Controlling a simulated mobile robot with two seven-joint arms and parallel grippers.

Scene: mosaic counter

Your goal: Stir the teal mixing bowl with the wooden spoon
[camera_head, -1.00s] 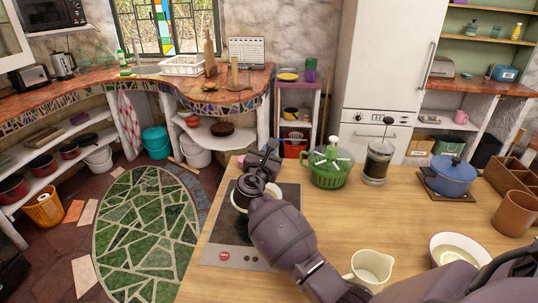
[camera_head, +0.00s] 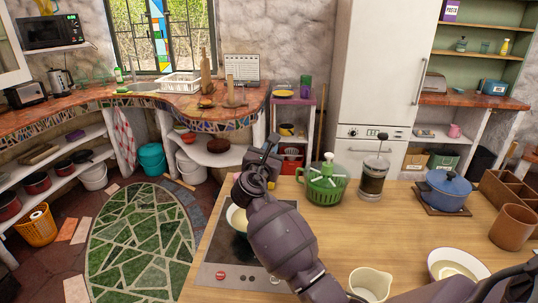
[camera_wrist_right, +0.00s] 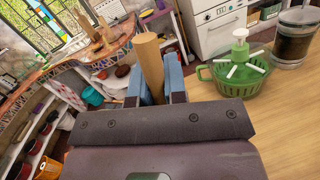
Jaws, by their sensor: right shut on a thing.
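My right gripper (camera_head: 262,158) is above the back of the dark cooktop (camera_head: 225,262). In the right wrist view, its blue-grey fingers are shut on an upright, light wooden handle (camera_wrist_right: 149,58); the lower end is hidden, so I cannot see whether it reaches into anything. Below the gripper, a pale round vessel (camera_head: 236,218) on the cooktop is partly hidden by my right arm. I cannot make out a teal mixing bowl. My left gripper is not in view.
A cream jug (camera_head: 370,285) and a white bowl (camera_head: 458,266) are near the front. The table's middle is clear.

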